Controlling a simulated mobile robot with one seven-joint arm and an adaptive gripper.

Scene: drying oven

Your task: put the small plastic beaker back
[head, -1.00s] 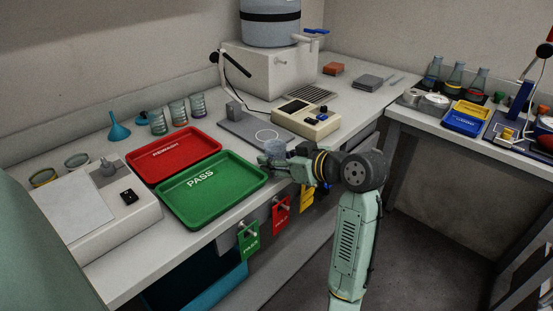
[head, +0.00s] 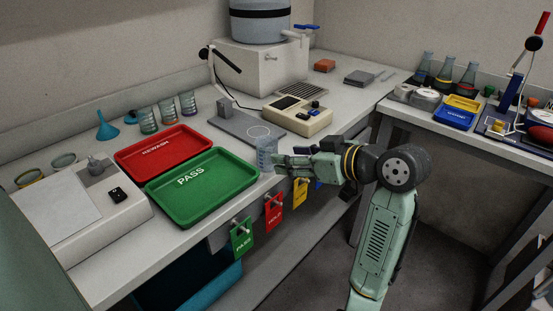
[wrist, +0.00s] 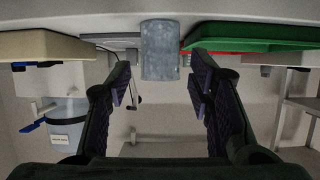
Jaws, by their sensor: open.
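The small plastic beaker (head: 266,153), clear and bluish, stands upright on the bench near its front edge, just right of the green PASS tray (head: 157,203). It also shows in the wrist view (wrist: 160,52), which is upside down, ahead of the fingers and centred between them. My gripper (head: 279,162) is right beside the beaker in the head view. In the wrist view my gripper (wrist: 160,88) is open, with a wide empty gap between its fingers and the beaker beyond the tips.
A red REWASH tray (head: 122,158) lies behind the green tray. A grey plate with a white ring (head: 257,132) and a cream instrument (head: 298,116) lie behind the beaker. Several similar beakers (head: 168,110) stand at the back wall. Tags (head: 273,212) hang from the front edge.

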